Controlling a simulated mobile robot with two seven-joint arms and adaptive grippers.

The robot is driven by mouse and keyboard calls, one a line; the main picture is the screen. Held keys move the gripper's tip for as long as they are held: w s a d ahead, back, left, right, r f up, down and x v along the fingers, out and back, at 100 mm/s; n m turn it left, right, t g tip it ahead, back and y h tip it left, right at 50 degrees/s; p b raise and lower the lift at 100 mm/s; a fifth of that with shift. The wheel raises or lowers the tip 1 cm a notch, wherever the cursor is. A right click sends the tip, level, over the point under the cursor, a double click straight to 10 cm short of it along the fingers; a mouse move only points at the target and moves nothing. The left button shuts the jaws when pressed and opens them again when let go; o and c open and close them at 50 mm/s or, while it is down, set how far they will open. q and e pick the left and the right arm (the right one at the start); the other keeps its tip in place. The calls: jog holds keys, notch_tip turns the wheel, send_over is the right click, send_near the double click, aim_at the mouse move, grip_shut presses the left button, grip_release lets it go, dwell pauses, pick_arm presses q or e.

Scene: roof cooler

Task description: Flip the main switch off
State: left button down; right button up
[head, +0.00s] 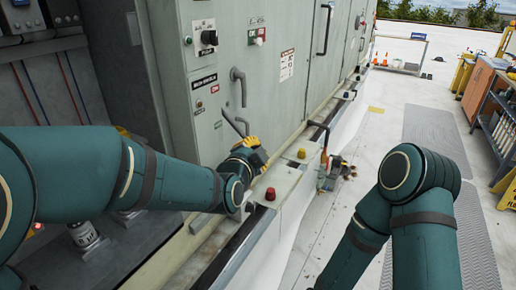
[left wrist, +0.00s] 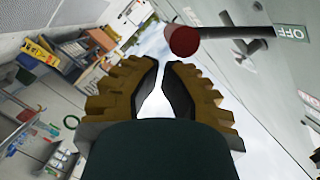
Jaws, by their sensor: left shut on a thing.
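The grey cabinet (head: 262,70) fills the middle of the head view, with a dark label plate (head: 204,80) on its front panel. A bent grey handle (head: 239,86) sticks out beside the label, and a thin grey lever (head: 233,123) is lower down. My left gripper (head: 258,150) is at the lower end of this lever. In the left wrist view, my left fingers (left wrist: 162,64) are drawn close together beside the red end of the switch lever (left wrist: 184,40); the exact contact is unclear. An OFF label (left wrist: 291,34) is near the lever's base.
A red button (head: 270,194) and a yellow button (head: 301,153) stand on the ledge below the cabinet. A black rotary knob (head: 209,38) is higher on the panel. A workbench (head: 490,90) stands at the right. The roof walkway (head: 432,130) is clear.

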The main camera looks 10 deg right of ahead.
pick_arm(q)
jog(key=shift+w+a+f, duration=0.15)
jog(key=shift+a+f, duration=0.05)
jog(key=shift+f, duration=0.2)
dwell(0.3)
jog(key=shift+b, duration=0.3)
